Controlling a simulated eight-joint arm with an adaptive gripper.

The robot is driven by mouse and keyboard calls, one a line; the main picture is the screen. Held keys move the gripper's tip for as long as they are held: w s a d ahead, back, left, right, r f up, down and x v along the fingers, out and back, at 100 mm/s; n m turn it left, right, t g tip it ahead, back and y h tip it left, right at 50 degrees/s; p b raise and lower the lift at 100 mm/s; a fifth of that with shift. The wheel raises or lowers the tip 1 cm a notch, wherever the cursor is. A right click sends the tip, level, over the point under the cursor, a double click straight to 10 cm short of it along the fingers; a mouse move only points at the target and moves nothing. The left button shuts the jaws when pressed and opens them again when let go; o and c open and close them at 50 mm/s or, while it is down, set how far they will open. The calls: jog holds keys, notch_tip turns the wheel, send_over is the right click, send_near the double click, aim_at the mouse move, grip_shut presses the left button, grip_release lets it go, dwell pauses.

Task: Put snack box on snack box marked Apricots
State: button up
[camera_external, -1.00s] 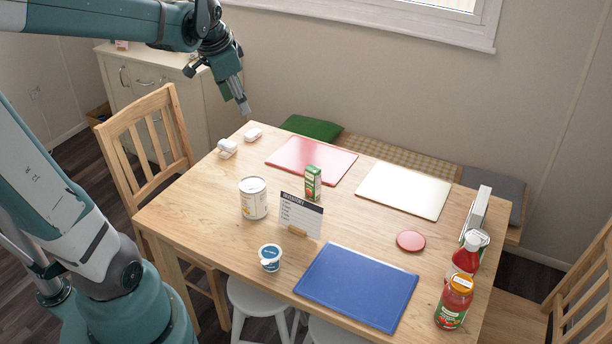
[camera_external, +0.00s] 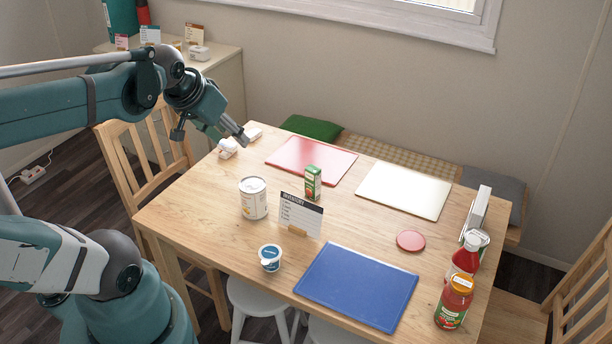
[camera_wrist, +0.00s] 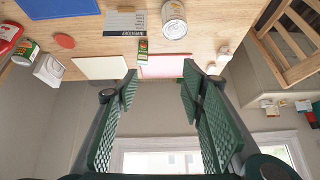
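Two small white boxes, which look like snack boxes, sit at the back left corner of the table: a nearer one (camera_external: 227,149) and a farther one (camera_external: 255,134). Both also show small in the wrist view, one at the table edge (camera_wrist: 223,53). I cannot read any Apricots mark on them. Another white box (camera_external: 200,53) stands on the cabinet by small label cards, its marking too small to read. My gripper (camera_external: 243,140) points down toward the two table boxes and overlaps them in the outside view. In the wrist view its fingers (camera_wrist: 160,85) are apart with nothing between them.
The table (camera_external: 175,210) also holds a red mat (camera_external: 310,160), a white can (camera_external: 253,198), a small carton (camera_external: 313,184), an inventory sign (camera_external: 301,215), a blue mat (camera_external: 357,286) and jars at right. A chair (camera_external: 150,150) stands left of the table. A cabinet (camera_external: 225,85) stands behind it.

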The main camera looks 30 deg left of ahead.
jog(key=shift+s+d+f+n, duration=0.25)
jog(key=shift+s+n, duration=0.05)
jog(key=shift+s, duration=0.2)
